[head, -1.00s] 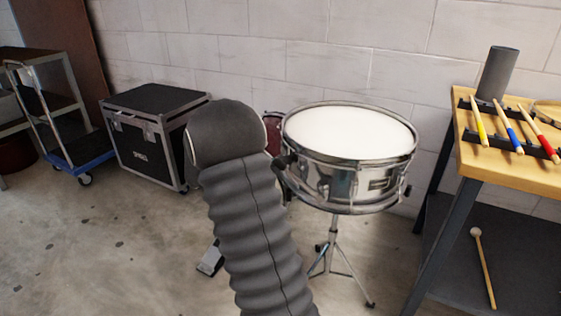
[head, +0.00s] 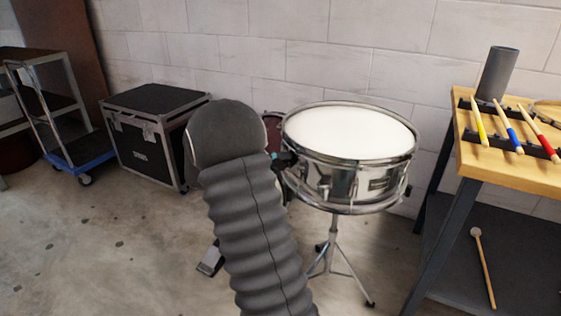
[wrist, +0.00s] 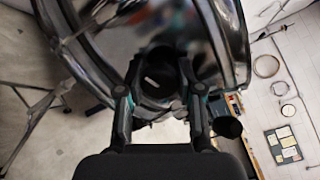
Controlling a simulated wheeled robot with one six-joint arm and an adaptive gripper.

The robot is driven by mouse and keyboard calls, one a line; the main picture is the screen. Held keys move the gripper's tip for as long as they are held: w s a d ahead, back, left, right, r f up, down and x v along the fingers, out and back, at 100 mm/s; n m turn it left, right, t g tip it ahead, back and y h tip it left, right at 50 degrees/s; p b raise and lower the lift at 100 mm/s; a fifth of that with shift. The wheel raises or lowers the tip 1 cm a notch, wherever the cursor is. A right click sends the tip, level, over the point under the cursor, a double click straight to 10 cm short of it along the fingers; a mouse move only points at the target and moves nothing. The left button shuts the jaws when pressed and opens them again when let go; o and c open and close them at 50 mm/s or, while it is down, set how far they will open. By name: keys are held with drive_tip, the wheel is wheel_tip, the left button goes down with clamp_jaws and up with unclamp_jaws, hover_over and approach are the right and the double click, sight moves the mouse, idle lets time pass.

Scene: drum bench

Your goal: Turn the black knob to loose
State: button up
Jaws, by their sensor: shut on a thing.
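The black knob (wrist: 155,72) sits on the side of the chrome snare drum (wrist: 215,40) in the wrist view. A short pale mark shows on its face, slanting a little. My gripper (wrist: 157,88) has one finger on each side of the knob and is shut on it. In the head view the snare drum (head: 350,152) stands upright on its stand, with a white head. My gripper (head: 280,160) reaches the drum's left side there, mostly hidden behind my arm, and the knob cannot be made out.
A wooden bench (head: 530,170) with coloured mallets and a dark cylinder (head: 497,73) stands at the right. A mallet (head: 484,265) lies on its lower shelf. A black flight case (head: 150,135) and a cart (head: 75,150) stand at the left. The floor between is mostly clear.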

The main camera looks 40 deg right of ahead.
drive_tip(key=o, duration=1.2)
drive_tip(key=shift+c, duration=0.2)
drive_tip(key=v, duration=1.2)
